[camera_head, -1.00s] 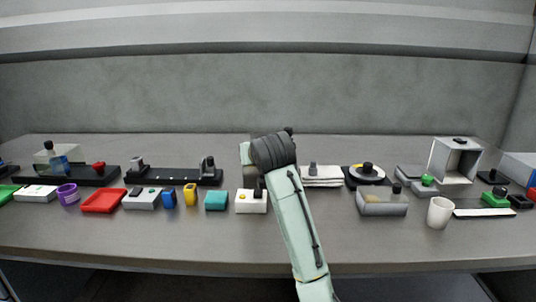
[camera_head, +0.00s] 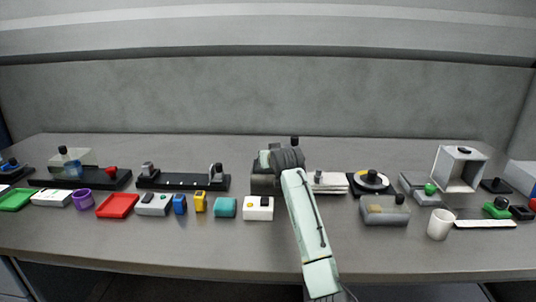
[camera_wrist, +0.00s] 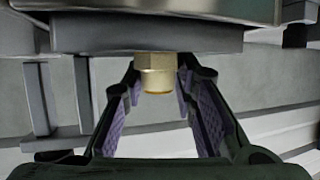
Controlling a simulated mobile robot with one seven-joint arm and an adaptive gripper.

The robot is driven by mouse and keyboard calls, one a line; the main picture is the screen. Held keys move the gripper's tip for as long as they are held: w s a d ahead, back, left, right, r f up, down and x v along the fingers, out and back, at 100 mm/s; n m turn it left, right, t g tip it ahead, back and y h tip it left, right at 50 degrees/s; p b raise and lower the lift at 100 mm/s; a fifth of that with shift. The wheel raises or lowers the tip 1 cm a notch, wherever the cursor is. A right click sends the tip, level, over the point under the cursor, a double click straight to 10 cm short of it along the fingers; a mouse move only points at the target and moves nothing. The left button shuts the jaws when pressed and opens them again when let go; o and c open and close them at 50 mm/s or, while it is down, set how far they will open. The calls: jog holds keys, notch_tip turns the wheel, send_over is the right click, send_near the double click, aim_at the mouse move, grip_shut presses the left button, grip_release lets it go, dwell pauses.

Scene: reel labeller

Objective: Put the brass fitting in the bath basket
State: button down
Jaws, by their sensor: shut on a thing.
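The brass fitting (camera_wrist: 157,74) shows in the wrist view as a short gold hexagonal piece with a round end, between the fingertips. My gripper (camera_wrist: 159,78) is shut on it, with a purple-lined finger on each side. A grey slab (camera_wrist: 140,33) lies just beyond the fitting; I cannot tell whether they touch. In the head view my arm's dark wrist covers the gripper and the fitting. A dark grey box (camera_head: 264,184), perhaps the bath, stands partly hidden behind the wrist. I cannot make out the basket.
A white block (camera_head: 259,208) with buttons stands in front of the box. White flat stacked pieces (camera_head: 328,184), a round dial (camera_head: 371,180) and a clear lidded box (camera_head: 385,213) stand to the right. A teal block (camera_head: 225,208) is at left. The front table strip is clear.

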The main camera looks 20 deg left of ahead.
jog(key=shift+f, duration=0.2)
jog(key=c, duration=1.6)
grip_release()
